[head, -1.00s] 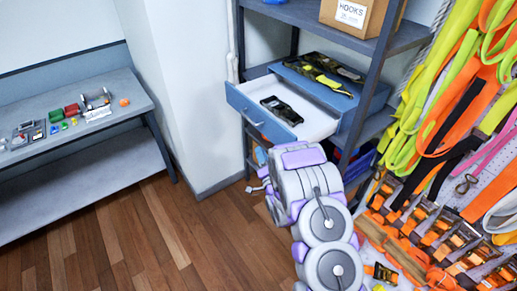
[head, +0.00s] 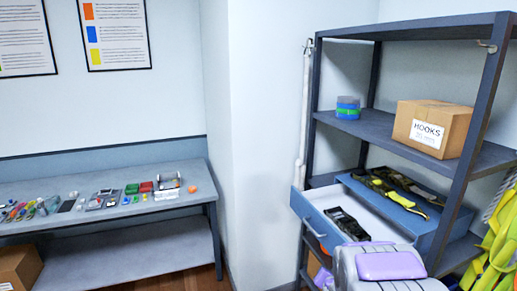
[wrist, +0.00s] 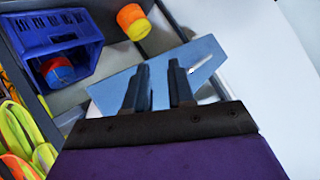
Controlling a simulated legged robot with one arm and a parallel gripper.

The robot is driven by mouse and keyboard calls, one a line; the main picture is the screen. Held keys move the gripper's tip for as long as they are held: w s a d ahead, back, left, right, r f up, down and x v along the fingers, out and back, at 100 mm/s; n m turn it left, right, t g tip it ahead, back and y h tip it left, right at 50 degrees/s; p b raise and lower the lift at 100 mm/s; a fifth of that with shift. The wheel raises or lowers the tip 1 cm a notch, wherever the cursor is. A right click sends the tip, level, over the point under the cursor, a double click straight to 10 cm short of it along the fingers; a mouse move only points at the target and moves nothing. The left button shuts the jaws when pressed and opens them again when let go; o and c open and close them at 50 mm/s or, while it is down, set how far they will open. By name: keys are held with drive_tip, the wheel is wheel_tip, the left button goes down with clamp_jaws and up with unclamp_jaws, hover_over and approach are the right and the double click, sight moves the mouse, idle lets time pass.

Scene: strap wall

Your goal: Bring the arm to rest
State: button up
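My gripper (wrist: 158,72) shows in the wrist view with its two dark fingers apart and nothing between them. Beyond the fingers is a blue drawer front with a pale handle (wrist: 203,63). In the head view my arm (head: 385,272) shows only at the bottom edge, in front of the shelf; the gripper itself is out of that picture. The drawer (head: 322,218) is pulled out of the shelf, with a dark strap item (head: 348,224) lying in it.
A metal shelf (head: 400,138) carries a cardboard box marked HOOKS (head: 435,127). A bench (head: 110,200) with small parts stands left. Yellow straps (head: 497,250) hang at right. A blue crate (wrist: 62,50) and an orange-yellow roll (wrist: 133,21) lie close to the gripper.

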drive_tip(key=s+a+r+n+g+b, duration=0.1)
drive_tip(key=s+g, duration=0.3)
drive_tip(key=s, duration=1.1)
drive_tip(key=s+a+r+n+g+b, duration=0.2)
drive_tip(key=s+a+r+n+g, duration=0.1)
drive_tip(key=s, duration=1.2)
drive_tip(key=s+a+r+n+g+y+b, duration=0.1)
drive_tip(key=s+a+r+n+g, duration=0.2)
drive_tip(key=s, duration=1.3)
drive_tip(key=a+g, duration=0.1)
drive_tip(key=g, duration=0.2)
drive_tip(key=shift+r+g, duration=0.3)
